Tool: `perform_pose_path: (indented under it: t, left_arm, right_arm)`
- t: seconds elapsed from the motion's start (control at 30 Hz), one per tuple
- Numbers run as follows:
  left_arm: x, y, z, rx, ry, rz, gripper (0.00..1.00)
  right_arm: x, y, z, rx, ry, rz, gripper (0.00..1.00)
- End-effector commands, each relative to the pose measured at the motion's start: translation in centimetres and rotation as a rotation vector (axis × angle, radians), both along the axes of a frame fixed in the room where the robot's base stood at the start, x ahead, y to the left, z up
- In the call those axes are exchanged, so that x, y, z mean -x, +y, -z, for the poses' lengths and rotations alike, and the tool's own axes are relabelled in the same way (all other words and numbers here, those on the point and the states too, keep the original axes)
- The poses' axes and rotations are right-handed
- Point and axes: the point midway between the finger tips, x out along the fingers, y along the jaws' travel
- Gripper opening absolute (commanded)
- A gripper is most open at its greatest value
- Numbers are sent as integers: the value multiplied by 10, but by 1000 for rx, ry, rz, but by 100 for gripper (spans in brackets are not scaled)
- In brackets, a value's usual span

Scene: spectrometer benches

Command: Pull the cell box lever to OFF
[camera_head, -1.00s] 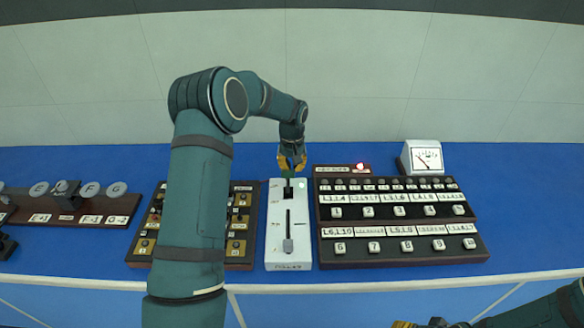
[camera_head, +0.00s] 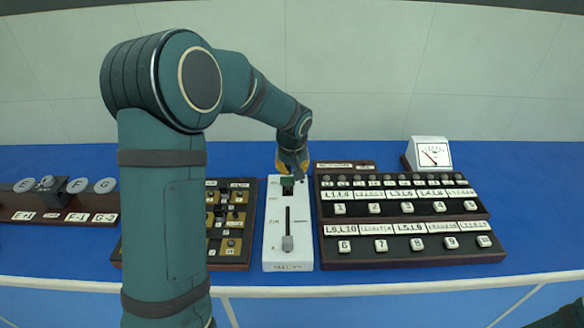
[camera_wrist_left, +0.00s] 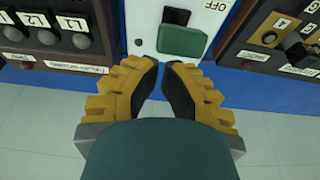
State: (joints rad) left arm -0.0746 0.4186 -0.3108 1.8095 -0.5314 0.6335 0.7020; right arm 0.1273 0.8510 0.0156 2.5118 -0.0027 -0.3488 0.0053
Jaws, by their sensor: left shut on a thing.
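My left gripper (camera_head: 292,168) is low over this far end, with yellow fingers (camera_wrist_left: 160,72) close together at the handle. It is shut on the lever, though the contact is hard to make out. My right gripper is out of view.
A dark panel (camera_head: 420,255) of numbered buttons stands close on the right, with a white meter (camera_head: 430,154) behind it. A brown panel (camera_head: 232,262) is close on the left, partly behind my left arm. Blue table is free behind the box.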

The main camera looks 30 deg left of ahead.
Motion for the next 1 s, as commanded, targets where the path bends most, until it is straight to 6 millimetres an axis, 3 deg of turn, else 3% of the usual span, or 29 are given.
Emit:
perform_pose_path:
  t: [1.0]
  left_arm:
    - [5,0,-5,0,3,-2,0]
  right_arm:
    - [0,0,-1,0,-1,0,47]
